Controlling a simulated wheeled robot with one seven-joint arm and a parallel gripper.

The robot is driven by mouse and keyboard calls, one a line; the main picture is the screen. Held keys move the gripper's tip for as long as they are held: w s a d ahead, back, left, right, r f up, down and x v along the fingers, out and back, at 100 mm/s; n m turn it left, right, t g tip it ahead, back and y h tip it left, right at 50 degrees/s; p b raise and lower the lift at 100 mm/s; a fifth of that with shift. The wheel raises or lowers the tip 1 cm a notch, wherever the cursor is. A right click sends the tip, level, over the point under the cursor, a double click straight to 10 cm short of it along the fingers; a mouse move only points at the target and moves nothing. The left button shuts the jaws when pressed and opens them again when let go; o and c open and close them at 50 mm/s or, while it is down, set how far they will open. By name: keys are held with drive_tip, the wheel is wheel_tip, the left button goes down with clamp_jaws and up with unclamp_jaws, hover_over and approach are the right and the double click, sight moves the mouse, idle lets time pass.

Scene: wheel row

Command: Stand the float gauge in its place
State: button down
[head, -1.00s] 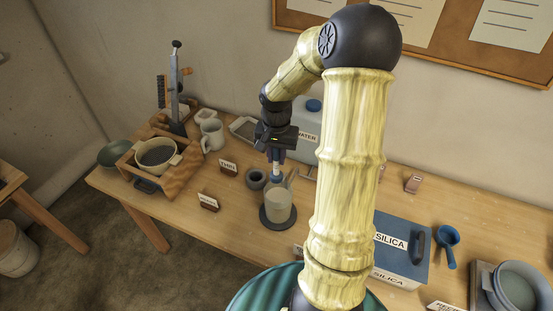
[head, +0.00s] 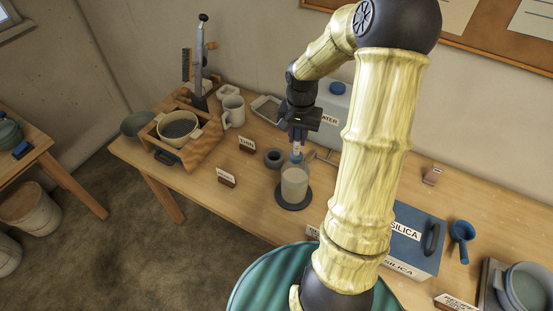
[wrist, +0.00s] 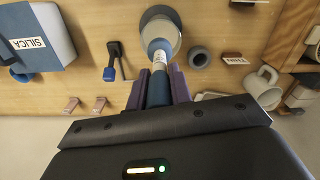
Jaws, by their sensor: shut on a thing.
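My gripper (head: 298,138) is shut on the float gauge (head: 296,155), a slim upright stick with a pale band and blue parts. In the wrist view the gauge (wrist: 151,58) runs out from between the purple finger pads (wrist: 158,88). Its blue far end overlaps the mouth of a clear jar (wrist: 160,18). In the head view the jar (head: 294,184) stands on a dark round base (head: 292,203), directly below the gauge. I cannot tell how far the tip is inside the jar.
A grey ring-shaped holder (head: 273,158) sits just left of the jar, near the THIN card (head: 247,144). The water container (head: 334,108) is behind; the silica box (head: 410,240) and blue scoop (head: 461,238) are right.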

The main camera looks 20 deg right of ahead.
drive_tip(key=shift+w+a, duration=0.1)
idle(0.8)
drive_tip(key=shift+w+p, duration=2.8)
drive_tip(key=shift+w, duration=6.15)
wheel_tip(320, 180, down, 11)
drive_tip(key=b, duration=0.6)
drive_tip(key=shift+f+b, duration=0.15)
drive_tip(key=shift+b, duration=0.15)
wheel_tip(320, 180, down, 6)
drive_tip(key=b, duration=0.3)
drive_tip(key=shift+r, duration=0.2)
drive_tip(key=shift+f, duration=0.95)
